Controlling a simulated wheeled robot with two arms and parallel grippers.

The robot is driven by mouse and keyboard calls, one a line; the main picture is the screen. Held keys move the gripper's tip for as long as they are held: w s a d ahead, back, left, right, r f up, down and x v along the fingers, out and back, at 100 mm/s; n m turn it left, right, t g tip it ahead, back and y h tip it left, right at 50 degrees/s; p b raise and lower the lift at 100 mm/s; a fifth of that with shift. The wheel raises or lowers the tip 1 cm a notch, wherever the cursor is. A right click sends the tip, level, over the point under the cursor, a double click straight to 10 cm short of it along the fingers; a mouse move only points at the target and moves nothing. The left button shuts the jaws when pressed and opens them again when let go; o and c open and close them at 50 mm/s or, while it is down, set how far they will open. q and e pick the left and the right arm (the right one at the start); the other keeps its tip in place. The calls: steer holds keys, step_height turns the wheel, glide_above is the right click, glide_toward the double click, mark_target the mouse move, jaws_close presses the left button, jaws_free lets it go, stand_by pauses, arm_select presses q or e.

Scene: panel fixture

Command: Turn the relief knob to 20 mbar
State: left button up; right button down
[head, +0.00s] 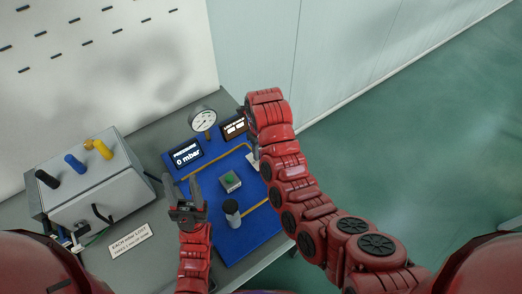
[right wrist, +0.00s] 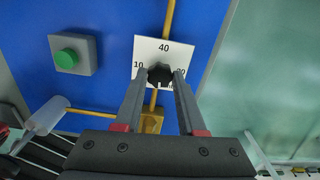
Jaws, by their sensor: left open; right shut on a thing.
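The relief knob (right wrist: 160,76) is small and black, on a white scale plate (right wrist: 150,46) in the right wrist view. The plate reads 40 at the top and 10 at the left; the right number is partly hidden by a finger. The knob's pointer direction is hard to tell. My right gripper (right wrist: 160,79) is shut on the knob, one finger on each side. In the head view my right arm mostly covers it. The pressure display (head: 185,155) reads 0 mbar. My left gripper (head: 183,189) is open and empty, over the blue panel's left edge.
The blue panel (head: 211,236) also carries a round gauge (head: 203,120), a second display (head: 234,127), a green button (head: 230,180) and a black-topped cylinder (head: 232,208). A grey box (head: 95,185) with coloured pegs stands left, with a printed sign (head: 130,240) near it.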

steer(key=shift+w+m, duration=0.1)
steer(key=shift+m, duration=0.4)
steer(key=shift+c, duration=2.4)
jaws_free()
steer(key=shift+r+p, duration=0.45)
steer(key=shift+r, duration=0.1)
step_height(320, 180, up, 16)
steer(key=p, duration=0.6)
steer(key=shift+r, duration=0.2)
